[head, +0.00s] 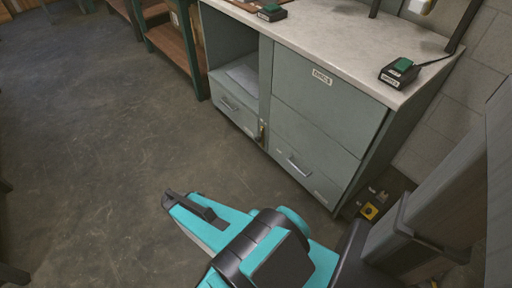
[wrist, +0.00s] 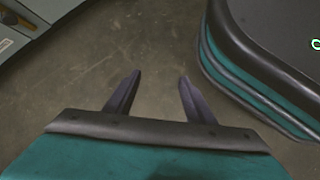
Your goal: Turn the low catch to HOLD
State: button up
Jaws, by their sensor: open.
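A small brass-coloured fitting, which looks like the low catch (head: 262,131), is on the front of the grey-green cabinet (head: 315,105), low down between the left drawer and the right-hand doors. Its setting and any lettering are too small to read. My gripper (wrist: 154,92) shows in the wrist view with its two dark fingers apart and nothing between them. It is over bare floor, apart from the cabinet. In the head view my teal arm is low in the picture, in front of the cabinet, and the fingertips are hard to make out.
The cabinet has a pale worktop (head: 350,45) with a dark green-topped device (head: 400,70) on it. A drawer handle (head: 299,166) sticks out at lower right. A small yellow item (head: 369,211) is on the floor beside the cabinet. The floor (head: 90,150) at left is clear.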

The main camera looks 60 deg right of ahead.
jog(key=w+d+f+n+h+b, duration=0.2)
jog(key=w+d+b, duration=0.1)
jog(key=d, duration=0.3)
jog(key=w+d+f+n+h+b, duration=0.1)
jog(key=w+d+f+b, duration=0.2)
jog(key=d, duration=0.4)
jog(key=w+d+f+n+h+b, duration=0.2)
jog(key=d+b, duration=0.2)
jog(key=d, duration=0.2)
jog(key=n+h+b, duration=0.6)
jog(key=h+b, duration=0.1)
jog(key=b, duration=0.4)
send_near(256, 141)
jog(key=a, duration=0.1)
jog(key=w+a, duration=0.1)
jog(key=shift+a+r, duration=0.3)
jog(key=shift+r, duration=0.05)
jog(key=b+x, duration=0.4)
jog(key=x, duration=0.9)
jog(key=shift+s+d+f, duration=0.2)
jog(key=shift+s+d, duration=0.05)
jog(key=shift+d, duration=0.05)
